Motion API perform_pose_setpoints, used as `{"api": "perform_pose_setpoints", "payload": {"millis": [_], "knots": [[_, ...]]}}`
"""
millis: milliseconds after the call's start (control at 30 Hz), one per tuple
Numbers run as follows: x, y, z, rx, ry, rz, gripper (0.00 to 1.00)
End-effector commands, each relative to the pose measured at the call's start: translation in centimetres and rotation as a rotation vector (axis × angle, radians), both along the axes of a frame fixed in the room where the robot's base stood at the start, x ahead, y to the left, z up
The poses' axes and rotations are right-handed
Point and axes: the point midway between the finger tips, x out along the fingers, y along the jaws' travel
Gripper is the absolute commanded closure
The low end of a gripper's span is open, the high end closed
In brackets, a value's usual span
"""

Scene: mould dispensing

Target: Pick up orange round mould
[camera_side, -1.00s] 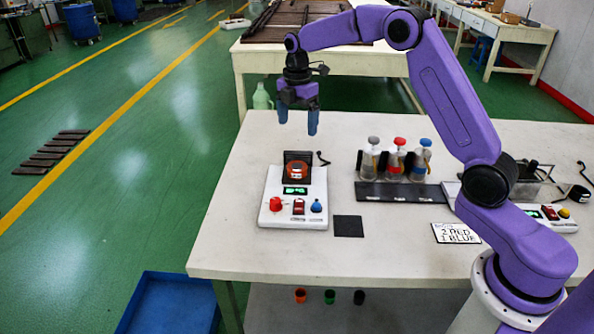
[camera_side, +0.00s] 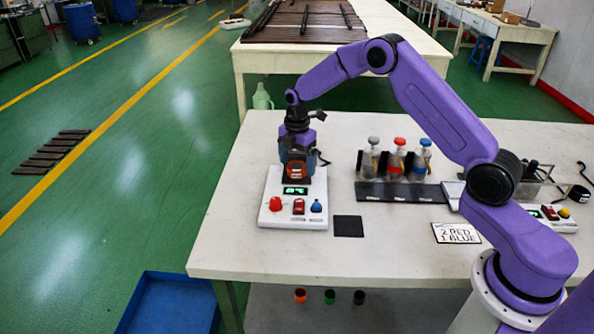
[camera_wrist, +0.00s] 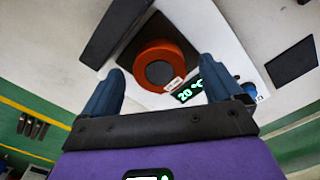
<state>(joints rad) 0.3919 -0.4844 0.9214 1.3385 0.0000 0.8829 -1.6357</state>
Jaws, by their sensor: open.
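The orange round mould (camera_side: 296,170) sits on the dark plate of a white heater unit (camera_side: 272,216), near the left of the table. In the wrist view the mould (camera_wrist: 160,66) is a thick orange ring with a dark centre and a small white label. My gripper (camera_side: 297,163) is lowered over the mould, its blue fingers on either side of it in the side view. In the wrist view the fingers (camera_wrist: 158,85) are apart with the mould beyond and between them. I cannot tell whether they touch it.
The heater has a green display (camera_side: 295,190) and red and blue knobs. A dark upright plate (camera_wrist: 118,32) stands close beside the mould. A black square pad (camera_side: 348,226) lies to the right. Several bottles with coloured caps (camera_side: 397,158) stand behind a dark strip (camera_side: 400,192).

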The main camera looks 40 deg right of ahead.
Motion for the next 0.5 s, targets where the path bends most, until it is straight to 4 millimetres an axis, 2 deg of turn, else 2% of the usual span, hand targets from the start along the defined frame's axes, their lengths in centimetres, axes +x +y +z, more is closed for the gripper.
{"api": "perform_pose_setpoints", "payload": {"millis": [100,333,500], "knots": [[0.0,0.0,-0.74,0.0,0.0,0.0,0.07],[0.02,-0.01,-0.78,0.0,-0.001,0.0,0.07],[0.02,-0.01,-0.76,0.0,-0.001,0.0,0.62]]}}
